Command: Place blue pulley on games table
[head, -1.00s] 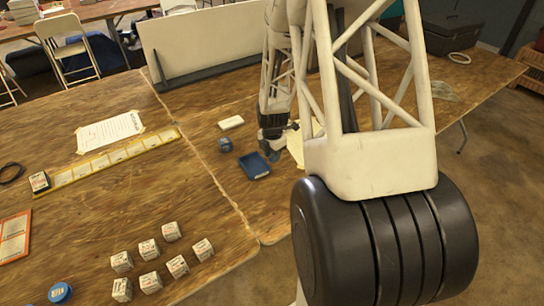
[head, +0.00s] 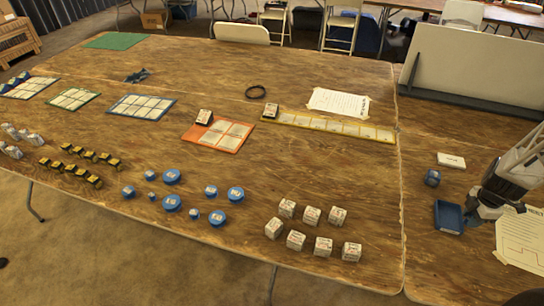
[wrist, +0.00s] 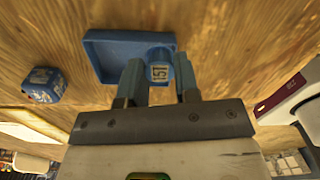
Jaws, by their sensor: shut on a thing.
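My gripper (wrist: 158,78) is shut on a small blue cylindrical piece (wrist: 160,64) with a white label, which looks like the blue pulley. It is over or in the shallow blue tray (wrist: 112,58); I cannot tell whether it touches the tray. In the head view my gripper (head: 474,216) is at the far right, beside the blue tray (head: 449,218), and the held piece cannot be made out. The large wooden table (head: 330,185) with several game boards, perhaps the games table, fills the left and middle. Several blue round pieces (head: 172,176) lie near its front edge.
A blue die (head: 432,177) and a white block (head: 451,160) lie near the tray. White dice (head: 311,215), yellow-black pieces (head: 82,165) and an orange board (head: 218,134) occupy the large table. A grey-white panel (head: 475,65) stands behind. The large table's centre back is clear.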

